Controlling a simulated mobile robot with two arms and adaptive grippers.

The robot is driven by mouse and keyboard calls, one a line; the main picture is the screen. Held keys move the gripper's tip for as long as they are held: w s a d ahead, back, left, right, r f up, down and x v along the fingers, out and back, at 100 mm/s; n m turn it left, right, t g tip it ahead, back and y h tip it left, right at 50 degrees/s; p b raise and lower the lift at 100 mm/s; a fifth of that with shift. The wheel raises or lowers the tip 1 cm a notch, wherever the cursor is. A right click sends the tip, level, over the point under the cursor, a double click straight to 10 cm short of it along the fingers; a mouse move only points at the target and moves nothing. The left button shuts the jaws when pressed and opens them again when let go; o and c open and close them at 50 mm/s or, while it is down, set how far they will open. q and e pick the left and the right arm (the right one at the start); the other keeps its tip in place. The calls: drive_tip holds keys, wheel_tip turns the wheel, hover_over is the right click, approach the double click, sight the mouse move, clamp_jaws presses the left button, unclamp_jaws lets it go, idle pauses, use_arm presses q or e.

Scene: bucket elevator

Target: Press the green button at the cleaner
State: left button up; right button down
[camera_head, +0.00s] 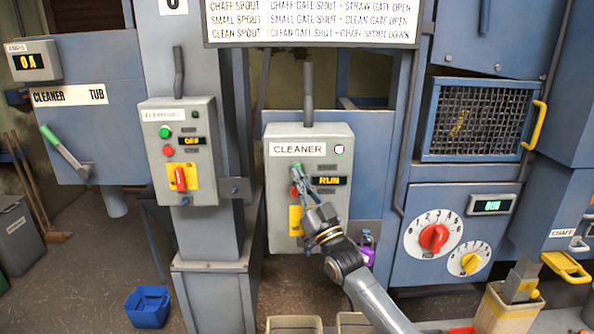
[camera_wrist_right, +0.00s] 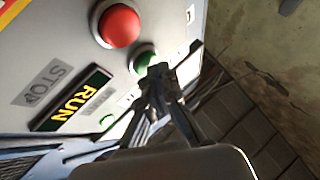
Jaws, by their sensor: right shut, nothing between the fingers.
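The grey CLEANER box (camera_head: 277,215) hangs at the middle of the head view. Its green button (camera_head: 296,166) is at the upper left of the box, partly behind my fingertips; it also shows in the wrist view (camera_wrist_right: 142,58). A red button (camera_wrist_right: 119,25) sits beside it. The display (camera_head: 329,181) reads RUN in both views. My right gripper (camera_head: 299,173) is shut and empty, its tips at the green button. In the wrist view the closed fingertips (camera_wrist_right: 157,75) overlap the button's edge; I cannot tell whether they touch. My left gripper is not in view.
To the left is the elevator box (camera_head: 152,150) with its own green button (camera_head: 165,132) and a display reading OFF. To the right are a red dial (camera_head: 434,238) and a mesh guard (camera_head: 470,120). A blue bucket (camera_head: 148,307) stands on the floor.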

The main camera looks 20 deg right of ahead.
drive_tip(key=shift+s+a+p, duration=0.1)
drive_tip(key=shift+s+p, duration=0.2)
drive_tip(key=shift+s, duration=0.3)
drive_tip(key=s+p, duration=0.1)
drive_tip(key=s+a+p, duration=0.1)
drive_tip(key=s, duration=0.1)
drive_tip(key=s+p, duration=0.1)
drive_tip(key=shift+s+a+p, duration=0.25)
drive_tip(key=shift+s+p, duration=0.05)
drive_tip(key=shift+s, duration=0.1)
drive_tip(key=shift+f, duration=0.15)
